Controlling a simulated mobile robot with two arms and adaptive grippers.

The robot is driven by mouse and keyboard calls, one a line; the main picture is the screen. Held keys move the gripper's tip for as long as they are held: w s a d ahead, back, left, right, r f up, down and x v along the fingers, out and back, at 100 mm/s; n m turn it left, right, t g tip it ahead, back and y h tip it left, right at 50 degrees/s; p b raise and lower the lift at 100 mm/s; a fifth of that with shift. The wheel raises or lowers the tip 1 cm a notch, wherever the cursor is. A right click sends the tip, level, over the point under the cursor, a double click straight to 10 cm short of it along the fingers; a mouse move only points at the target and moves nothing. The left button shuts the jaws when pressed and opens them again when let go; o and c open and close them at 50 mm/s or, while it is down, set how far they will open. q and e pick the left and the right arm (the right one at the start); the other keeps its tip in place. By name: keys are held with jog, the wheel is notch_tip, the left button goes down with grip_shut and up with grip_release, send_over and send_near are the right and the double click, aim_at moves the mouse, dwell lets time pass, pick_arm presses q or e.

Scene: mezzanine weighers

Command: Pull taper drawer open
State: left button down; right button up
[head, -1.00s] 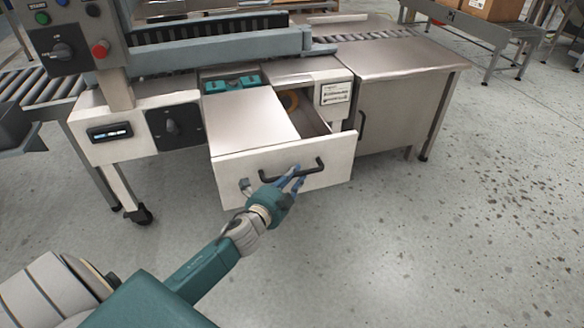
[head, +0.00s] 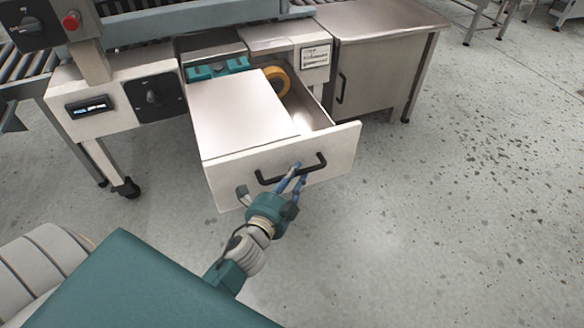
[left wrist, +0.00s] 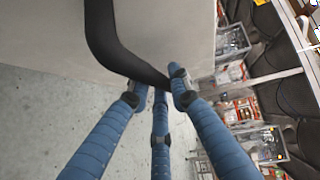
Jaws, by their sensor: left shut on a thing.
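The taper drawer (head: 226,168) is a pale metal drawer standing well out from the machine's front. Its black bar handle (head: 270,181) crosses the front panel. My left gripper (head: 293,172) is shut on the handle, right of its middle. In the left wrist view, the blue fingers of my left gripper (left wrist: 160,92) close around the black handle (left wrist: 112,48), with the pale drawer front (left wrist: 175,35) behind it. Inside the drawer, a yellow roll (head: 277,80) shows at the back. A pale flat cover hides the drawer's left part. My right gripper is not in view.
A metal cabinet (head: 372,75) with its own black handle stands right of the drawer. A control panel with a dark knob (head: 155,94) is on the left. A leg with a caster (head: 126,187) stands below it. The speckled floor in front and to the right is clear.

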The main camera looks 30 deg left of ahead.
pick_arm(q)
jog(key=shift+s+d, duration=0.15)
jog(key=shift+d, duration=0.05)
dwell(0.3)
jog(key=c, duration=1.6)
grip_release()
jog(key=shift+o, duration=0.2)
jog(key=s+r, duration=0.1)
jog(key=s, duration=1.1)
jog(key=shift+d+r, duration=0.3)
jog(key=shift+d, duration=0.1)
jog(key=shift+w, duration=0.1)
